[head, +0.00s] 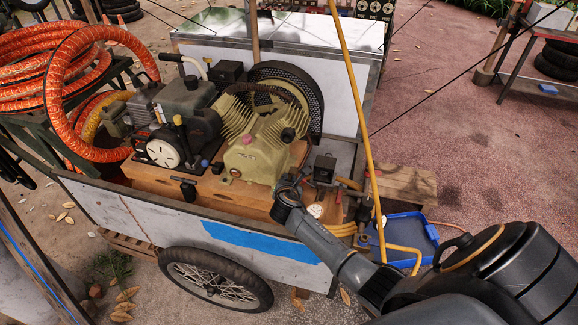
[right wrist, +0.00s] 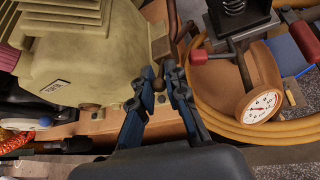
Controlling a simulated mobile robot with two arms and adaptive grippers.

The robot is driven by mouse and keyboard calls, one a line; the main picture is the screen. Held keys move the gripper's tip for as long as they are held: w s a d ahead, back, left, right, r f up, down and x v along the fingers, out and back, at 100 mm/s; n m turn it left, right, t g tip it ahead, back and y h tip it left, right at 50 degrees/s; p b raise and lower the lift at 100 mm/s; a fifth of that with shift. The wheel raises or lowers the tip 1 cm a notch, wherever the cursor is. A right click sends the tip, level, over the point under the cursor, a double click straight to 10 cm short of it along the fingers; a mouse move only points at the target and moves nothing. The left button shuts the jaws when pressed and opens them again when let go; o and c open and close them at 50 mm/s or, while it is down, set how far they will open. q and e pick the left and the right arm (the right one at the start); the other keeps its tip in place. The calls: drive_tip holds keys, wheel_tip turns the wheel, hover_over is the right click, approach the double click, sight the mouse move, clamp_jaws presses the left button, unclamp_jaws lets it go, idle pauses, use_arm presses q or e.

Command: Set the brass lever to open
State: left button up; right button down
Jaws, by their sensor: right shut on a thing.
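A small brass lever (right wrist: 159,86) shows between my fingertips in the right wrist view, at the lower right of the pale green compressor block (right wrist: 85,60). My right gripper (right wrist: 160,82) is shut on it. In the head view my right gripper (head: 290,184) reaches into the cart at the lower right of the compressor (head: 262,150). There my gripper and arm hide the lever. How far the lever is turned cannot be told. My left gripper is not in view.
Right of my fingers in the right wrist view are a red-handled fitting (right wrist: 215,53), a gauge (right wrist: 262,104) and a coiled yellow hose (right wrist: 225,125). In the head view, the cart wall (head: 180,225) stands in front, and a blue tray (head: 420,233) lies right of the cart.

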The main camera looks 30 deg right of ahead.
drive_tip(key=r+p, duration=0.1)
drive_tip(key=p, duration=0.1)
drive_tip(key=g+y+p, duration=0.1)
drive_tip(key=p, duration=0.1)
drive_tip(key=shift+w+d+r+y, duration=0.2)
drive_tip(key=shift+w+r+y, duration=0.05)
drive_tip(key=shift+r+y, duration=0.1)
drive_tip(key=shift+d+g+y+p, duration=0.1)
drive_tip(key=shift+g+y+p, duration=0.15)
drive_tip(key=shift+g+p, duration=0.25)
drive_tip(key=shift+w+d+g+y, duration=0.1)
drive_tip(key=shift+w+g+y, duration=0.1)
drive_tip(key=shift+g+y, duration=0.2)
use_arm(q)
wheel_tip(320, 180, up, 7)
use_arm(e)
drive_tip(key=shift+w+d+r+m+g+y, duration=0.15)
drive_tip(key=shift+m+g+y, duration=0.25)
drive_tip(key=shift+g+y, duration=0.3)
